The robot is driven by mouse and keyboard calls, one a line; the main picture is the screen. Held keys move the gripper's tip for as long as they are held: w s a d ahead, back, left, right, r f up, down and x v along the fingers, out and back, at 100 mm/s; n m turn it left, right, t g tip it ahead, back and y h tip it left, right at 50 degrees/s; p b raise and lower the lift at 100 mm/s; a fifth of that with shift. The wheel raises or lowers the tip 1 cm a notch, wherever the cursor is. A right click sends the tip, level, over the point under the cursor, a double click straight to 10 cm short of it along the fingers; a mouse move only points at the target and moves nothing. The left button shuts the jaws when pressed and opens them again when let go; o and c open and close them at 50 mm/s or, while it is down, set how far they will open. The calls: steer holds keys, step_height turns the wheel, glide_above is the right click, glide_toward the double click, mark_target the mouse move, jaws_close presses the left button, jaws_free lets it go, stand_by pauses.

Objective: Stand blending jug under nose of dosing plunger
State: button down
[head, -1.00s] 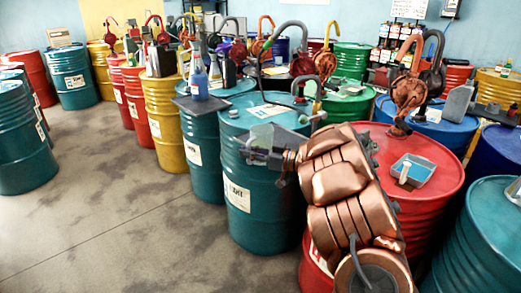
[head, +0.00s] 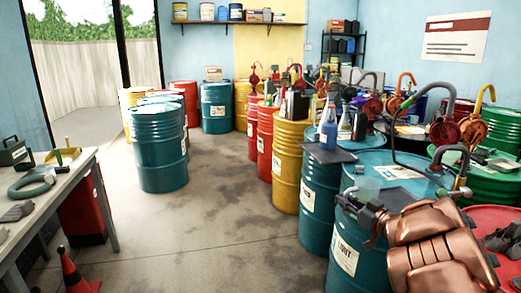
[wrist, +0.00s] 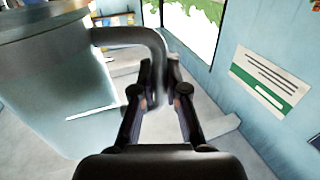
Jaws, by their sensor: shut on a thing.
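The blending jug (head: 367,188) is a pale translucent vessel, held above or beside a teal drum in the head view. In the wrist view the jug (wrist: 65,110) fills the left side, with a dark curved handle (wrist: 130,37). My gripper (wrist: 160,80) is shut on that handle; it also shows in the head view (head: 374,212). Several pumps with curved spouts stand on the drums, such as a dark red one with a yellow spout (head: 473,130). I cannot tell which is the dosing plunger.
A row of teal, yellow and red drums runs back on the right, with a yellow drum (head: 288,165) among them. A bench (head: 70,185) and an orange cone (head: 73,272) stand at the left. The floor (head: 190,235) between is clear.

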steer(key=w+a+r+m+t+h+p, duration=0.2)
steer(key=w+a+r+m+h+p, duration=0.2)
steer(key=w+a+r+m+h, duration=0.2)
steer(key=shift+a+r+t+h, duration=0.15)
steer(key=shift+a+t+h, duration=0.25)
steer(key=shift+a+h, duration=1.1)
steer(key=shift+d+h, duration=0.3)
steer(key=shift+d, duration=0.05)
